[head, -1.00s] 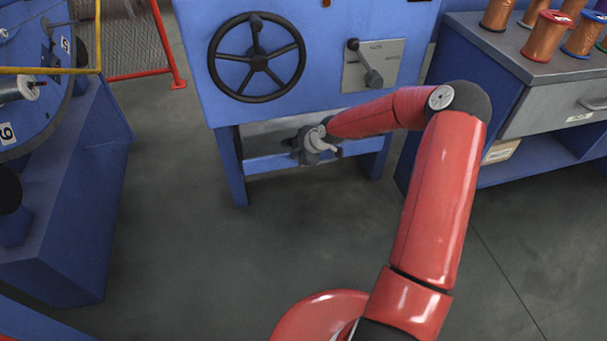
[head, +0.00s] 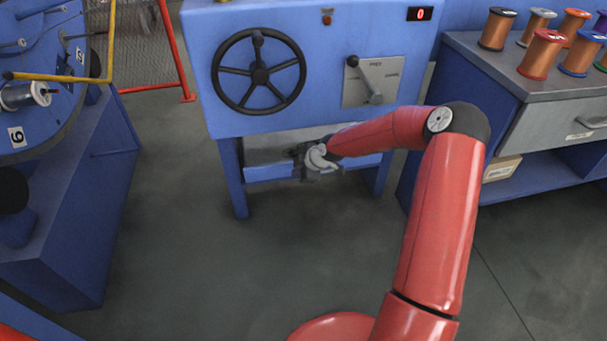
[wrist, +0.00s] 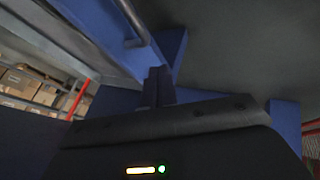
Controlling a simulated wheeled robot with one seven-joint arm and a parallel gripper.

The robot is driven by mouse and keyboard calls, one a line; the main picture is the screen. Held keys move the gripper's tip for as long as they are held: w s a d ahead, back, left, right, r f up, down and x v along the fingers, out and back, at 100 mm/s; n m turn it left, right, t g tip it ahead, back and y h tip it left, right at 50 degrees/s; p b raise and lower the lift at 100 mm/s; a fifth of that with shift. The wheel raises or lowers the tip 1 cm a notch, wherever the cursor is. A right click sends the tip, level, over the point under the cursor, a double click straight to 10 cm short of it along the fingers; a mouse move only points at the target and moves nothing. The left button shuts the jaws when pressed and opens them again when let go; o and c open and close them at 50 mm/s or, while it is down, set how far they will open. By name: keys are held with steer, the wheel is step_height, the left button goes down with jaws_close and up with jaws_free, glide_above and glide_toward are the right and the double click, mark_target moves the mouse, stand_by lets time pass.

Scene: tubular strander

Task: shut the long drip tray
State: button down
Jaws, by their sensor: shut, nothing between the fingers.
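The long drip tray (head: 268,173) shows in the head view as a blue front strip with a grey surface above it, low between the legs of the blue cabinet. How far it stands out is hard to tell. My gripper (head: 306,165) is at the right half of this strip, partly hidden by my wrist. In the wrist view the fingers of my gripper (wrist: 157,87) are together and empty. They point at a blue edge with a dark bar handle (wrist: 131,22) just beyond the tips. Whether they touch it cannot be told.
The blue cabinet (head: 315,117) carries a handwheel (head: 259,71) and a lever plate (head: 383,80) above the tray. A workbench (head: 505,65) with copper spools stands at right, and a blue machine (head: 70,200) at left. The floor (head: 220,265) in front is clear.

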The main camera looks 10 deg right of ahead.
steer(key=s+d+r+m+g+h+p, duration=0.1)
steer(key=s+r+m+h+p, duration=0.15)
steer(key=s+r, duration=0.6)
steer(key=s+d+r+m+h+p, duration=0.1)
steer(key=s+r+m+h, duration=0.15)
steer(key=s+r, duration=0.55)
steer(key=s+d+r+m+g+h+p, duration=0.15)
steer(key=s+r+m, duration=0.25)
steer(key=s+r, duration=0.45)
steer(key=s+a+r+m+t+y+p, duration=0.1)
steer(key=s+r+m+t+y+p, duration=0.1)
steer(key=s+r+m, duration=0.5)
steer(key=s+r, duration=0.3)
steer(key=s, duration=0.4)
steer(key=shift+s+a+r+m, duration=0.2)
steer(key=shift+a+m, duration=0.15)
steer(key=shift+m, duration=0.05)
steer(key=c, duration=2.2)
jaws_free()
